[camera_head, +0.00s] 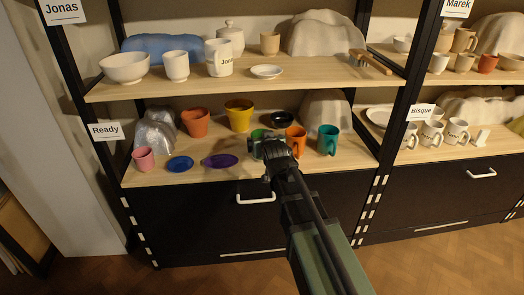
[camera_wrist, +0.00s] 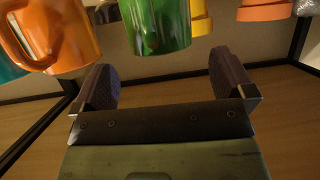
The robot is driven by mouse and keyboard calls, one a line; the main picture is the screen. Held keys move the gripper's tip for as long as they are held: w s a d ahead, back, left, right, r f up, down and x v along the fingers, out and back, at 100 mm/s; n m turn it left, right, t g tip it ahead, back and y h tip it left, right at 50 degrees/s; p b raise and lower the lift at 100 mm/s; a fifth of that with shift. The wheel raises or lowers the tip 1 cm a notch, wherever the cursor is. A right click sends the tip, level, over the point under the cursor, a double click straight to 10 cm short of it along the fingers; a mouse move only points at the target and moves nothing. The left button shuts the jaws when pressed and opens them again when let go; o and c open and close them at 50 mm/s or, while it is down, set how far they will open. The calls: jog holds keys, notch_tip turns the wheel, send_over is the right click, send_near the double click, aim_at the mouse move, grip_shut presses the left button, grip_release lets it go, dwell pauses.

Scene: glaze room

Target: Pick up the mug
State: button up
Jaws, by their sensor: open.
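My gripper (camera_head: 268,148) is at the front of the lower "Ready" shelf. In the wrist view my gripper (camera_wrist: 160,86) is open, with nothing between its fingers. A shiny green mug (camera_wrist: 157,24) shows beyond the gap between the fingertips, cut off by the top edge. In the head view the green mug (camera_head: 256,134) is mostly hidden behind my gripper. An orange mug (camera_head: 297,138) stands just to its right, and a teal mug (camera_head: 328,139) further right. The orange mug (camera_wrist: 58,35) is left of the green one in the wrist view. A pink mug (camera_head: 144,159) stands at the shelf's left end.
A blue dish (camera_head: 180,164) and a purple dish (camera_head: 220,161) lie left of my gripper. An orange pot (camera_head: 195,123), a yellow pot (camera_head: 239,116) and a black bowl (camera_head: 282,119) stand behind. The upper shelf (camera_head: 205,83) overhangs. A black upright (camera_head: 403,95) bounds the right.

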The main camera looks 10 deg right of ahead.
jog(key=b+x, duration=0.2)
jog(key=x, duration=0.3)
jog(key=shift+f, duration=0.15)
jog(key=c, duration=0.9)
notch_tip(320, 180, up, 10)
jog(key=p, duration=1)
jog(key=shift+d, duration=0.1)
